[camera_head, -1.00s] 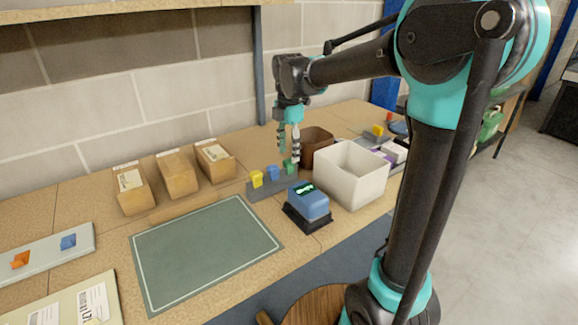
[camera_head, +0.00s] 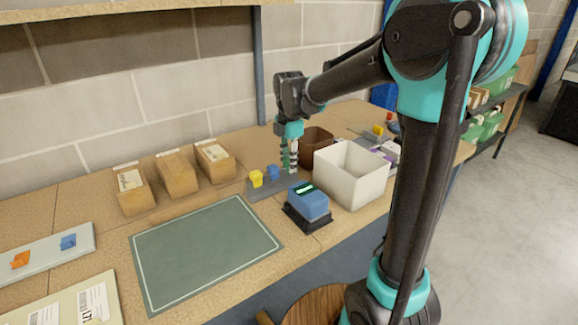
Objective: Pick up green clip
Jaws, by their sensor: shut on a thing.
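My gripper (camera_head: 289,165) points down at the right end of the grey rail (camera_head: 264,191) and is shut on the green clip. The green clip is almost wholly hidden by the fingers, with only a little green showing between them. A yellow clip (camera_head: 256,179) and a blue clip (camera_head: 273,172) stand on the same rail, left of my gripper. I cannot tell whether the green clip still touches the rail.
A blue device (camera_head: 309,202) on a black base stands in front of the rail. A white bin (camera_head: 350,176) and a brown bin (camera_head: 316,145) stand to the right. Several cardboard boxes (camera_head: 175,172) stand left. A green mat (camera_head: 204,250) lies clear in front.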

